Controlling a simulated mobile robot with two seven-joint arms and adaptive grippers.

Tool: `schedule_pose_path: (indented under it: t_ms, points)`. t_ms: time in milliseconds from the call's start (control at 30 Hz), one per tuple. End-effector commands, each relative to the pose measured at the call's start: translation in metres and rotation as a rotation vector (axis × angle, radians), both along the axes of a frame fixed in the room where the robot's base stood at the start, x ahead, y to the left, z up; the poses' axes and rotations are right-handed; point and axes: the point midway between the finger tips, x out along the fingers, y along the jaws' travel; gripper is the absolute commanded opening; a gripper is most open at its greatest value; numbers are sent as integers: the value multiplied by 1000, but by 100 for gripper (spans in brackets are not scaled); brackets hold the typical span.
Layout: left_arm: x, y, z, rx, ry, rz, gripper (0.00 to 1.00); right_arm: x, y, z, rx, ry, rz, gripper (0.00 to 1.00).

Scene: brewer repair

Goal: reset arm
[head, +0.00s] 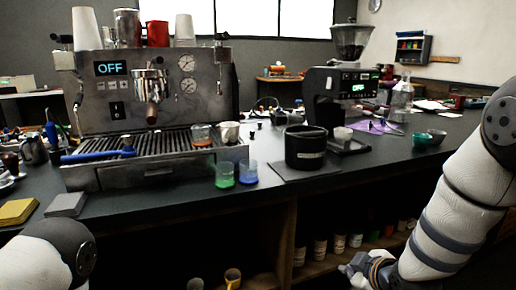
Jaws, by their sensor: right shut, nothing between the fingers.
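My right arm comes in from the right edge. Its gripper (360,266) is low at the bottom, in front of the shelf below the counter. It is shut and nothing shows between its fingers. It is apart from the counter. Only a rounded white and black part of my left arm shows at the bottom left. My left gripper is out of the picture.
A steel espresso machine (105,92) reading OFF stands on the dark counter (330,185). A black grinder (325,85), a black canister (305,146), and green (224,176) and blue (248,174) cups stand on it.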

Motion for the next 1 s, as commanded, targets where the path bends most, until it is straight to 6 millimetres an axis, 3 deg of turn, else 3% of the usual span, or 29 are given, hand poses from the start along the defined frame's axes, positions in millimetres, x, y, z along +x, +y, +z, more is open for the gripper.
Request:
schedule_pose_path:
  t_ms: [33, 100, 167, 233, 300, 400, 500, 633, 1000]
  points:
    - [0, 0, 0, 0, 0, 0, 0, -35, -1, -37, 46, 101, -55, 0]
    - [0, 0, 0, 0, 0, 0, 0, -90, -2, -81, 113, 244, -157, 0]
    - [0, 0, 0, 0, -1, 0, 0, -141, -3, -113, 160, 364, -253, 0]
    - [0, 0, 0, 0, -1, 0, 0, -205, -4, -142, 202, 506, -377, 0]
    - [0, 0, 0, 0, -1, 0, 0, -270, -5, -160, 228, 640, -506, 0]
    - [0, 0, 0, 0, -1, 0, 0, -350, -7, -170, 237, 798, -678, 0]
    - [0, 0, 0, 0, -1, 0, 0, -406, -9, -168, 228, 901, -808, 0]
    - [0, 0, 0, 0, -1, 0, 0, -437, -9, -164, 219, 956, -887, 0]
    - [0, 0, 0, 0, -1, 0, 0, -439, -10, -164, 219, 959, -894, 0]
